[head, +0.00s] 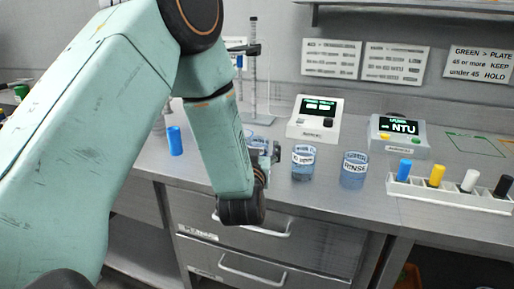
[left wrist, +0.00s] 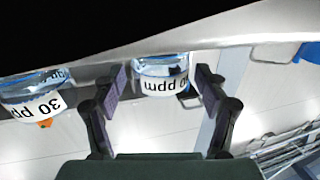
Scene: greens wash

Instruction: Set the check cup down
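A clear cup (left wrist: 162,78) with a white "ppm" label stands between the fingertips of my left gripper (left wrist: 160,85) in the left wrist view. A thin gap shows between the cup and each finger, so the gripper looks open around it. In the head view my left gripper (head: 268,152) is low over the counter's front part, mostly behind my arm, and hides much of the cup (head: 258,143). A "30 ppm" cup (left wrist: 32,100) stands to the left in the left wrist view. My right gripper is not in view.
On the counter (head: 330,195), a labelled cup (head: 303,163) and a RINSE cup (head: 353,170) stand right of the gripper. Behind are a white meter (head: 316,120) and an NTU meter (head: 398,136). A rack (head: 450,193) holds coloured caps. A blue cylinder (head: 175,141) is left.

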